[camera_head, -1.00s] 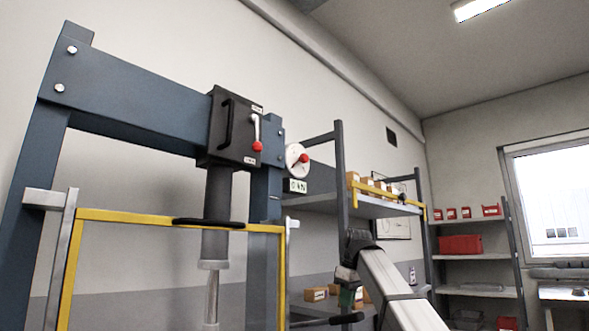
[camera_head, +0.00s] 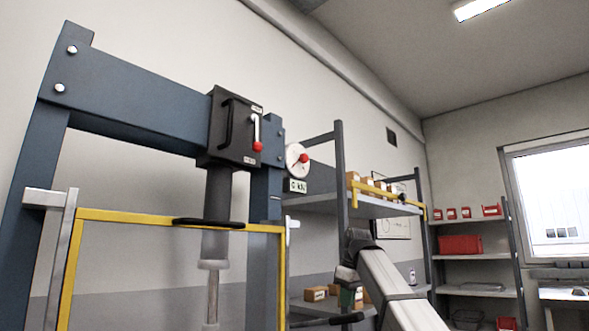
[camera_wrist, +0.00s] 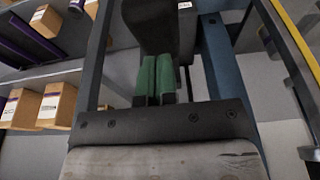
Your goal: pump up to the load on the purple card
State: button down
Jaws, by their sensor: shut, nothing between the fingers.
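The blue press frame (camera_head: 130,90) fills the left of the head view. Its black valve box (camera_head: 235,128) carries a lever with a red knob (camera_head: 257,146). A round white gauge (camera_head: 297,160) with a red mark sits beside it, above a small readout (camera_head: 297,186) that seems to read 0 kN. The ram (camera_head: 214,245) points down behind the yellow-framed guard (camera_head: 150,218). A dark bar (camera_head: 325,321), perhaps the pump handle, shows low by my gripper (camera_head: 350,298). In the wrist view my gripper's green fingers (camera_wrist: 156,82) are together and empty, close to a dark rounded part (camera_wrist: 152,25). I see no purple card.
A shelf (camera_head: 390,207) with cardboard boxes and a yellow bar stands behind my arm. Boxes with purple marks (camera_wrist: 57,103) sit on shelves at left in the wrist view. A farther rack holds red bins (camera_head: 460,244), near a window.

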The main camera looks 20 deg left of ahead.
jog(key=shift+f, duration=0.15)
jog(key=shift+x, duration=0.85)
jog(key=shift+s+d+f, duration=0.1)
jog(key=shift+d, duration=0.1)
jog(key=shift+a+v, duration=0.25)
jog(key=shift+v, duration=0.85)
dwell(2.4)
jog(key=shift+d+x, duration=0.25)
jog(key=shift+x, duration=0.75)
jog(key=shift+f, duration=0.1)
jog(key=shift+s+d+f+x, duration=0.55)
jog(key=shift+d+x, duration=1.1)
jog(key=shift+x, duration=5.6)
jog(key=a+v, duration=0.1)
jog(key=v, duration=0.4)
jog(key=w+a+v, duration=0.1)
jog(key=v, duration=0.5)
jog(key=a+r+v, duration=0.1)
jog(key=v, duration=0.5)
jog(key=shift+w+a, duration=0.2)
jog(key=shift+a, duration=0.25)
